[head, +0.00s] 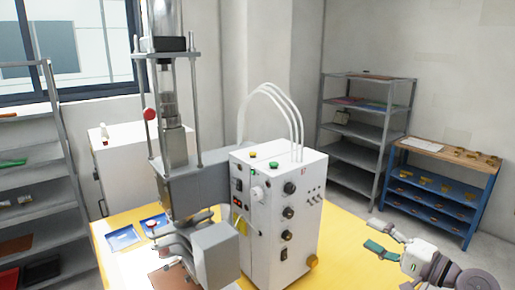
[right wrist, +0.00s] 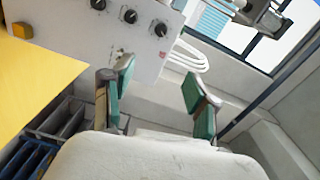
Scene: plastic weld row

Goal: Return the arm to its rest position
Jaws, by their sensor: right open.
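My right gripper (head: 379,236) is at the lower right of the head view, to the right of the white control box. Its two green-padded fingers stand apart. In the right wrist view the same gripper (right wrist: 157,85) is open, with nothing between its fingers; the control box and a grey wall show beyond. My left gripper is not in the head view.
The welding machine with its white control box (head: 270,200) stands on a yellow table (head: 340,235). Blue trays (head: 124,238) and a brown plate (head: 168,279) lie left of it. A grey shelf (head: 350,131) and a blue rack (head: 430,208) stand behind. Floor shows between table and rack.

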